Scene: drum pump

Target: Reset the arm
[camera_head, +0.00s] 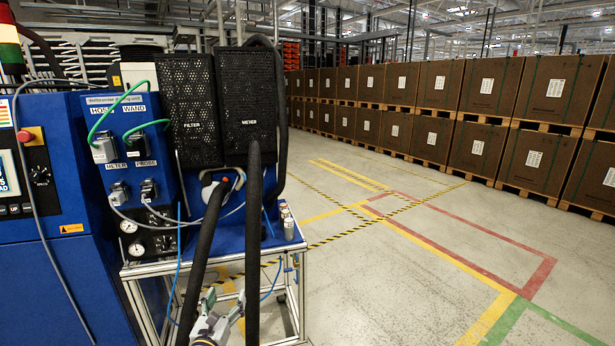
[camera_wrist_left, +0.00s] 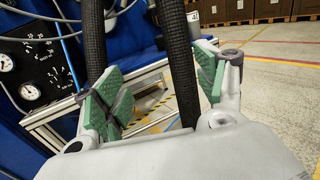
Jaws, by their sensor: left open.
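My left gripper (camera_head: 223,310) is low at the front of the blue pump station, in the lower middle of the head view. In the left wrist view its green-padded fingers (camera_wrist_left: 158,88) are wide apart, with nothing gripped. Two black ribbed hoses hang down close to it: a left hose (camera_head: 204,255) and a right hose (camera_head: 253,230). In the left wrist view the right hose (camera_wrist_left: 180,65) shows in the gap between the fingers, and the left hose (camera_wrist_left: 93,45) runs down behind the left pad. I cannot tell whether either touches the gripper. My right gripper is not in view.
The blue cabinet (camera_head: 60,250) with HOSE, WAND, METER and PROBE connectors stands at the left. Black FILTER (camera_head: 190,110) and METER (camera_head: 247,95) housings sit above a metal-framed cart (camera_head: 299,262). Thin cables hang nearby. Open marked floor (camera_head: 400,280) lies right, before stacked boxes (camera_head: 480,150).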

